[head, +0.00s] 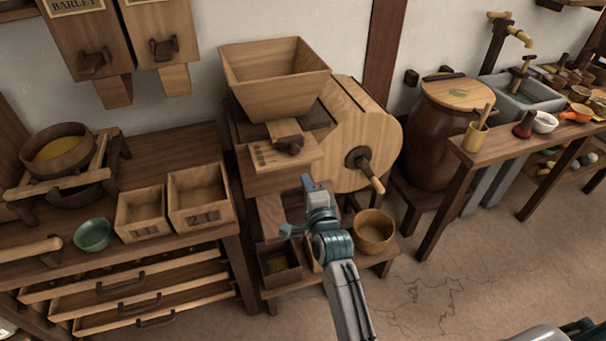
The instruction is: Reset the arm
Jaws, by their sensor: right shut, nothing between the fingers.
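My right arm rises from the bottom centre of the head view. Its grey and teal gripper (308,190) is shut and empty, in front of the wooden quern mill (357,130). It hides part of the mill's lower front and stand. I cannot tell how far it is from the mill. The mill has a square hopper (275,80) on top and a crank handle (371,170) on its round drum, to the right of my gripper. My left gripper is not in view.
A wooden bowl (374,232) and a small wooden box (279,265) sit low on the mill's stand. Left, a bench holds two bins (200,198), a green bowl (93,235) and a sieve (58,151). Right are a lidded barrel (445,140) and a table (500,140). Floor is free at lower right.

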